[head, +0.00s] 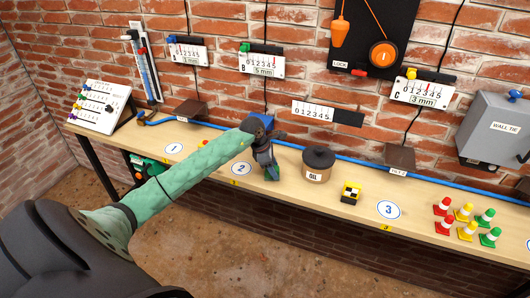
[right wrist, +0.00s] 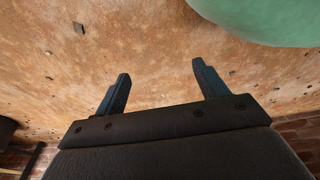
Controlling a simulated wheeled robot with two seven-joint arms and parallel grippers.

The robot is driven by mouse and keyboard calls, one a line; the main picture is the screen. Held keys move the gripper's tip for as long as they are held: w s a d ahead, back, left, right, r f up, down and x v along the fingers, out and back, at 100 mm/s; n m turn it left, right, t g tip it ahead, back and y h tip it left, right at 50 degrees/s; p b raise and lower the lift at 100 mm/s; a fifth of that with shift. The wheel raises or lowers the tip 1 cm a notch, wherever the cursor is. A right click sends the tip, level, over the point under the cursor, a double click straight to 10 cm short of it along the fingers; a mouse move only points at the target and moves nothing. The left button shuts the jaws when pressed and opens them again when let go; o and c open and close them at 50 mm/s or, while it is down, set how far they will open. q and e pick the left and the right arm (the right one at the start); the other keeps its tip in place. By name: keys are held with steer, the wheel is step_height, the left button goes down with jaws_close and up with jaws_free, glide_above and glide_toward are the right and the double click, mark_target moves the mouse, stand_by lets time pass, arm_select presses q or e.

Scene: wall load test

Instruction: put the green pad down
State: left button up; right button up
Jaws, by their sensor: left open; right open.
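My left gripper (head: 268,162) reaches down over the table (head: 330,199), between the disc marked 2 and the oil pot. It is open. A small green patch (head: 271,174), likely the green pad, shows low at its fingertips, at about table height. The fingers hide most of it, and I cannot tell whether they touch it. My right gripper (right wrist: 158,80) shows in the right wrist view, open and empty, with brown floor behind it. It is not seen in the head view.
The oil pot (head: 318,165) stands close right of my left gripper. Further right are a yellow-black block (head: 350,193), disc 3 (head: 388,210) and several cones (head: 466,213). Disc 2 (head: 241,169) lies left. A blue pipe (head: 350,160) runs along the brick wall. Bare tabletop shows around disc 3.

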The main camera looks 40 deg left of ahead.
arm_select(q)
steer(key=shift+s+a+r+b, duration=0.15)
steer(key=shift+a+r+b, duration=0.15)
steer(key=shift+r, duration=0.35)
steer(key=b+v, duration=0.3)
steer(key=v, duration=0.7)
steer(key=shift+b, duration=0.3)
arm_select(e)
steer(key=w+a+r, duration=0.4)
steer(key=r, duration=0.5)
steer(key=shift+w+g, duration=0.2)
steer(key=shift+g, duration=0.1)
arm_select(q)
steer(key=shift+d, duration=0.1)
